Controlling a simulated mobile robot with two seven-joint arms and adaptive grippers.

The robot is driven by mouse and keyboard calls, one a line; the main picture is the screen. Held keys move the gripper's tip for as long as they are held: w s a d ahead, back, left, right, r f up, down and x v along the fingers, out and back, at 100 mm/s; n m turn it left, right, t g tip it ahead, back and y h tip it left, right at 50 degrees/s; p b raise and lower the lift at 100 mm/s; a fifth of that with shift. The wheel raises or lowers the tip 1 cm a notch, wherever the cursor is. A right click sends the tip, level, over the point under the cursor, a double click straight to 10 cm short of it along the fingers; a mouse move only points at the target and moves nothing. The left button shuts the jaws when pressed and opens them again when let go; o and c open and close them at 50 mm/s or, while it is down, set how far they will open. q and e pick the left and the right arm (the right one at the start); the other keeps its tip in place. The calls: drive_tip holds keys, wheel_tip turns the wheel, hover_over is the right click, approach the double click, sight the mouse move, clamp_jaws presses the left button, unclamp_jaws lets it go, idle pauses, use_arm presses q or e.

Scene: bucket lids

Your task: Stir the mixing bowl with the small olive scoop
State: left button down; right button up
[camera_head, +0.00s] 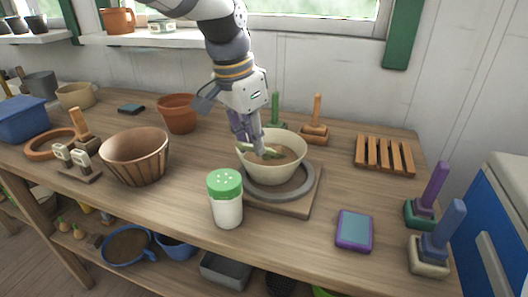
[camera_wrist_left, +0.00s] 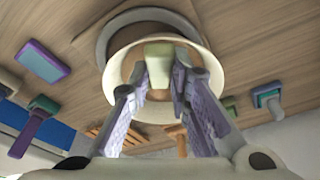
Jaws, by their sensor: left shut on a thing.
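The cream mixing bowl (camera_head: 277,168) stands on a wooden board with a grey ring, right of the table's middle. Brownish contents show inside it. My left gripper (camera_head: 257,145) reaches down into the bowl from above, its fingers inside the rim. It is shut on the small olive scoop (camera_head: 270,153), whose lower end is in the bowl at the contents. In the left wrist view the scoop's pale green handle (camera_wrist_left: 160,64) sits between the fingers (camera_wrist_left: 166,80), with the bowl (camera_wrist_left: 197,38) behind it. My right gripper is not in view.
A green-topped shaker (camera_head: 226,199) stands close in front of the bowl. A wooden slatted bucket (camera_head: 135,157) and a terracotta pot (camera_head: 178,114) stand to the left. Handled blocks (camera_head: 314,131) stand behind the bowl. A purple-edged pad (camera_head: 354,231) lies at front right.

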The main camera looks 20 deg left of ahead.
use_arm(q)
drive_tip(key=shift+s+a+r, duration=0.15)
drive_tip(key=shift+a+r, duration=0.05)
drive_tip(key=shift+a, duration=0.15)
drive_tip(key=shift+f, duration=0.1)
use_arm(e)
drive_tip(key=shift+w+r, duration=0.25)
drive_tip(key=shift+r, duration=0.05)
use_arm(q)
drive_tip(key=shift+w+v, duration=0.1)
drive_tip(key=shift+v, duration=0.6)
drive_tip(key=shift+w+v, duration=0.15)
drive_tip(key=shift+v, duration=0.5)
drive_tip(key=shift+d+r, duration=0.15)
drive_tip(key=shift+r, duration=1.55)
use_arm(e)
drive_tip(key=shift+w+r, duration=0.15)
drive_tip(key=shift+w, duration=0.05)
use_arm(q)
drive_tip(key=c, duration=2.3)
unclamp_jaws()
clamp_jaws()
